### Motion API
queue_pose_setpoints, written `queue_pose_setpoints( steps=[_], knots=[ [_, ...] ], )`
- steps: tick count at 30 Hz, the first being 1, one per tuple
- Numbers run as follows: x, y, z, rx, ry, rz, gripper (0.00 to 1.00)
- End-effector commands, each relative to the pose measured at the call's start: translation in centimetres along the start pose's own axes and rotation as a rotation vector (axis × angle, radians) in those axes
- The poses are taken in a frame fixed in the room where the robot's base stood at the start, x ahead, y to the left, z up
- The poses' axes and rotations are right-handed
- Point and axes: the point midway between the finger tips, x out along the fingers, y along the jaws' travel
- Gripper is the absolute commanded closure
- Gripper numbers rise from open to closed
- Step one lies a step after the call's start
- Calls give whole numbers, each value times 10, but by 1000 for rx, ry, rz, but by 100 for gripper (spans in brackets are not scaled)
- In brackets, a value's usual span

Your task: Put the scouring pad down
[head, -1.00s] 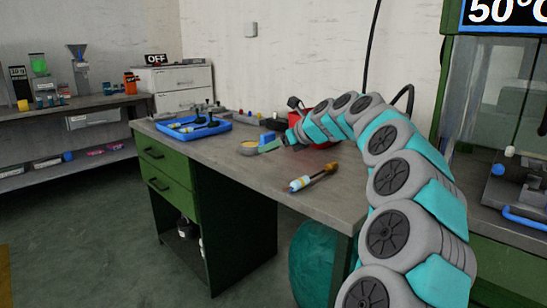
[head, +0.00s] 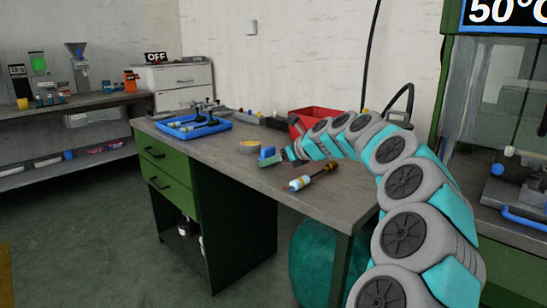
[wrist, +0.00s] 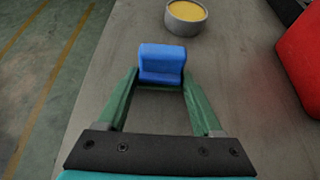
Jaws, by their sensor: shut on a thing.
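The scouring pad (wrist: 162,62) appears as a small blue block between my fingertips in the wrist view. In the head view the blue pad (head: 267,152) shows above the grey table, beside a small round dish with yellow contents. My gripper (wrist: 161,75) is shut on it, one green finger on each side. My gripper (head: 270,160) also shows in the head view at the end of my arm. Whether the pad's underside touches the table cannot be told.
The yellow-filled dish (wrist: 186,17) stands just beyond the pad. A red bin (head: 314,120) is behind my arm. A screwdriver-like tool (head: 313,177) lies nearer the table's front edge. A blue tray (head: 194,128) with black tools is at the left. Bare tabletop (head: 235,170) lies in front.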

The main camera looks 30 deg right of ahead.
Motion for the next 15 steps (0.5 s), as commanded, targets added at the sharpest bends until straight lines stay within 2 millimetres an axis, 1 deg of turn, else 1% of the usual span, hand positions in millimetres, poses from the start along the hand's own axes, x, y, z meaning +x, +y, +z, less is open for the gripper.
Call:
queue_pose_setpoints(
  steps=[3, 4, 11, 12, 15],
  knots=[
    [1, 0, -1, 0, 0, 0, 98],
    [1, 0, -1, 0, 0, 0, 30],
    [1, 1, -1, 0, 1, 2, 4],
    [1, 1, -2, 0, 1, 2, 2],
    [1, 1, -2, 0, 2, 3, 2]
  ],
)
